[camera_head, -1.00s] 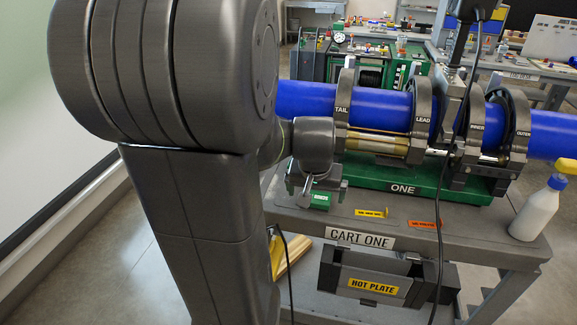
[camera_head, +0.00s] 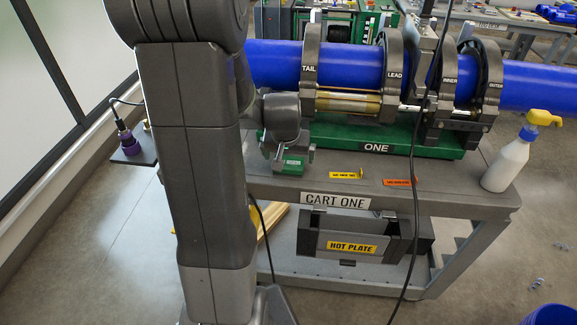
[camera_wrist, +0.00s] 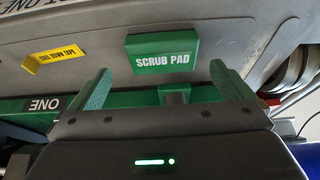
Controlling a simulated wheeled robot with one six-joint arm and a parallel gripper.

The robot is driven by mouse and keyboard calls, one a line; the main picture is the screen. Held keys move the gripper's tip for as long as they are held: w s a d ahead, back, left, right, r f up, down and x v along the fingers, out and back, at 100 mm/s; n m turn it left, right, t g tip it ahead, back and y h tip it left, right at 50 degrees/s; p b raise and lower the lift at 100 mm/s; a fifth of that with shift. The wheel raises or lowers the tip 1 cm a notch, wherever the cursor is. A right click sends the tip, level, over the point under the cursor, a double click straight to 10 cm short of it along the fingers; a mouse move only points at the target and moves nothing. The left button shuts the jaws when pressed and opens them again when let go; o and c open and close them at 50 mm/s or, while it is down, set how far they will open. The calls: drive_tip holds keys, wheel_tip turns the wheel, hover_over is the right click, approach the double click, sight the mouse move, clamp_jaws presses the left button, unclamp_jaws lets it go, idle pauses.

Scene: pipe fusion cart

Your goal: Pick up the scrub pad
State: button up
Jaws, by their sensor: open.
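The scrub pad (camera_wrist: 163,55) is a green block with a white "SCRUB PAD" label in the wrist view. In the head view it is the small green labelled block (camera_head: 292,164) on the cart top, near the front edge and left of the yellow tag. My gripper (camera_wrist: 158,68) is open, with one green-faced finger toward each side of the pad in the wrist view. Nothing is held between the fingers. In the head view my gripper is just behind and above the pad, partly hidden by my wrist. I cannot tell whether the fingers touch it.
The cart (camera_head: 450,186) carries a green machine base (camera_head: 400,140) with clamps around a blue pipe (camera_head: 350,65), close behind the pad. A yellow tag (camera_head: 346,175), an orange tag (camera_head: 399,182) and a spray bottle (camera_head: 507,165) are to the right. A hot plate (camera_head: 352,247) hangs below.

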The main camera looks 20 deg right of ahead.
sight(289, 162)
drive_tip(key=shift+x, duration=2.6)
drive_tip(key=shift+a, duration=0.2)
drive_tip(key=shift+c, duration=0.4)
drive_tip(key=c, duration=0.9)
drive_tip(key=shift+w+r, duration=0.1)
drive_tip(key=shift+r, duration=0.05)
wheel_tip(289, 162, up, 18)
drive_tip(key=shift+f+p, duration=0.1)
drive_tip(key=shift+p, duration=0.4)
